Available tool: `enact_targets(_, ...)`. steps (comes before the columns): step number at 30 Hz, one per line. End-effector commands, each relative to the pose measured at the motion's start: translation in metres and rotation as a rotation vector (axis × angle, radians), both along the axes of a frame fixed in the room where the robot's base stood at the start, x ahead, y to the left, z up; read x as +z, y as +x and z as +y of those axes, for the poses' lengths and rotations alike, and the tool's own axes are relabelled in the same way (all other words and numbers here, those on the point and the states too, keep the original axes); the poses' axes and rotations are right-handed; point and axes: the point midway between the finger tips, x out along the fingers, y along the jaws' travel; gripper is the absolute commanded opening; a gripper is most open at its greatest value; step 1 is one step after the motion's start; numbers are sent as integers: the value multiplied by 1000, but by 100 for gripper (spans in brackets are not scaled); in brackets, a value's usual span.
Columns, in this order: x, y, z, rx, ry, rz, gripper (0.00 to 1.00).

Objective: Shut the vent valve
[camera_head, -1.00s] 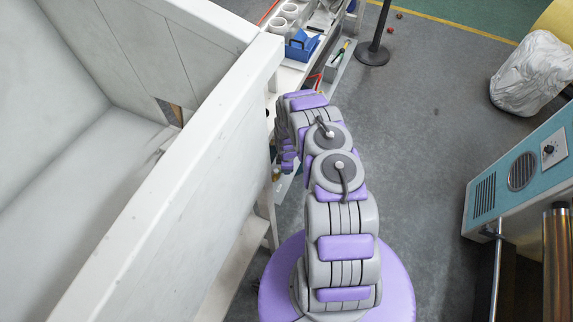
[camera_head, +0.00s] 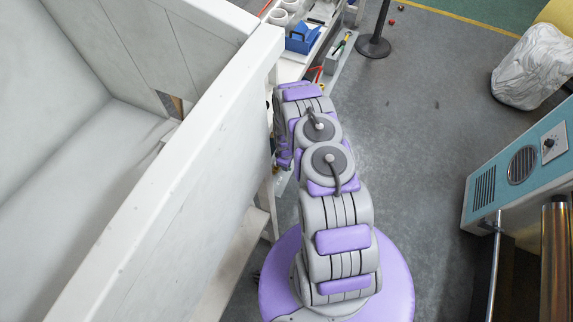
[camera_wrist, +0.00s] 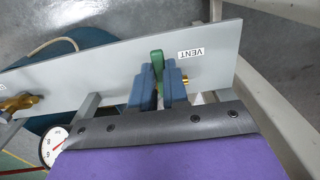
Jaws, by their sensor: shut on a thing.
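In the wrist view, the green handle of the vent valve (camera_wrist: 157,60) stands up at the grey panel (camera_wrist: 222,80), beside a label reading VENT (camera_wrist: 191,53). My gripper (camera_wrist: 159,78) is shut on the green handle, with one blue finger on each side. A brass fitting (camera_wrist: 185,79) shows just right of the right finger. The valve's lower part is hidden behind the fingers. In the head view, my arm reaches down beside a white wall, and neither the gripper nor the valve can be made out.
A round pressure gauge (camera_wrist: 54,145) and a brass valve (camera_wrist: 18,102) are at the left in the wrist view. In the head view, a white-walled enclosure (camera_head: 180,180) stands close left of my arm. Grey floor (camera_head: 420,130) is open to the right, before a teal machine (camera_head: 525,160).

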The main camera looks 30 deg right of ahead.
Motion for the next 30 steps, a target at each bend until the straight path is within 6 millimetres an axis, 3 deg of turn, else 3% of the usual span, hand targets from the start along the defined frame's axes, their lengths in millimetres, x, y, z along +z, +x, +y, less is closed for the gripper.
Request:
enact_targets(7, 1, 3, 0, -3, -2, -8, 0)
enact_targets(8, 1, 3, 0, -3, -2, -8, 16)
enact_targets(15, 1, 2, 0, -1, -1, -4, 39)
enact_targets(25, 3, 1, 0, 0, 0, -3, 40)
enact_targets(30, 21, 1, 0, 1, 0, -3, 40)
